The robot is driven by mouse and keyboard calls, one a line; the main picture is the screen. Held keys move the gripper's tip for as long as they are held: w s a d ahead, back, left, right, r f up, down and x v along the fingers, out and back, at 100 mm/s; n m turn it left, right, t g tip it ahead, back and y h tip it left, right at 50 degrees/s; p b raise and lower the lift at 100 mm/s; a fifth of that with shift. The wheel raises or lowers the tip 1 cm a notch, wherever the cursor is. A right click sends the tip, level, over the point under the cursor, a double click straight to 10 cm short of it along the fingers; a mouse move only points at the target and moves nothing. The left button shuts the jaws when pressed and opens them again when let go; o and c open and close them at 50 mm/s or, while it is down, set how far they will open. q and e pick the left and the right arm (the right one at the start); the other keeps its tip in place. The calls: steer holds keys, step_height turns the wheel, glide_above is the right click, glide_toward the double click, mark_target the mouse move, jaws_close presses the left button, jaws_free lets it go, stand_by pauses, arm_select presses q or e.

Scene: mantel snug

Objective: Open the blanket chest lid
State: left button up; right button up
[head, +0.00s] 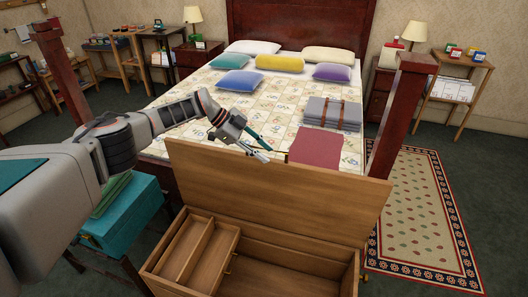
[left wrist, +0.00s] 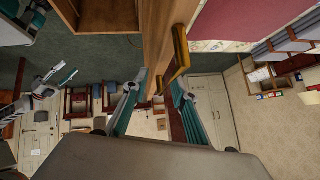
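The blanket chest (head: 300,262) stands at the foot of the bed with its wooden lid (head: 285,195) raised steeply, so the inside shows. In the left wrist view the lid (left wrist: 160,35) appears as a board edge pointing at my left gripper, with a brass handle (left wrist: 176,60) on its side. My left gripper (head: 262,148) is at the lid's top edge. Its teal fingers (left wrist: 152,92) are spread apart around the line of the board; I cannot tell whether they touch it. My right gripper (left wrist: 60,74) shows open and empty in the left wrist view, away from the lid.
A divided wooden tray (head: 203,248) sits in the chest's left part. The bed (head: 190,92) is close behind the lid, with a red flat item (head: 316,146) and folded grey blankets (head: 333,113). A teal box (head: 125,215) stands left. A patterned rug (head: 420,220) lies right.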

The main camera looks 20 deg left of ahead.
arm_select(q)
steer(key=v, duration=1.1)
steer(key=shift+a+r, duration=0.2)
steer(key=shift+r, duration=0.1)
steer(key=s+d+f+n+t+h, duration=0.15)
steer(key=s+d+f, duration=0.3)
steer(key=d, duration=0.55)
steer(key=s+d+f+t+h, duration=0.2)
steer(key=s+d+f+h, duration=0.15)
steer(key=s+d, duration=0.4)
steer(key=s+d+f+n+t+h, duration=0.1)
steer(key=s+d+f+t+h, duration=0.3)
steer(key=d, duration=0.7)
steer(key=s+a+f+n+t+y, duration=0.1)
steer(key=s+a+f+n+y, duration=1.1)
steer(key=s+a+f, duration=0.7)
steer(key=s+a+y, duration=0.1)
steer(key=s+y, duration=0.1)
steer(key=y, duration=0.1)
steer(key=shift+s+a+n, duration=0.25)
steer(key=shift+a+n, duration=0.1)
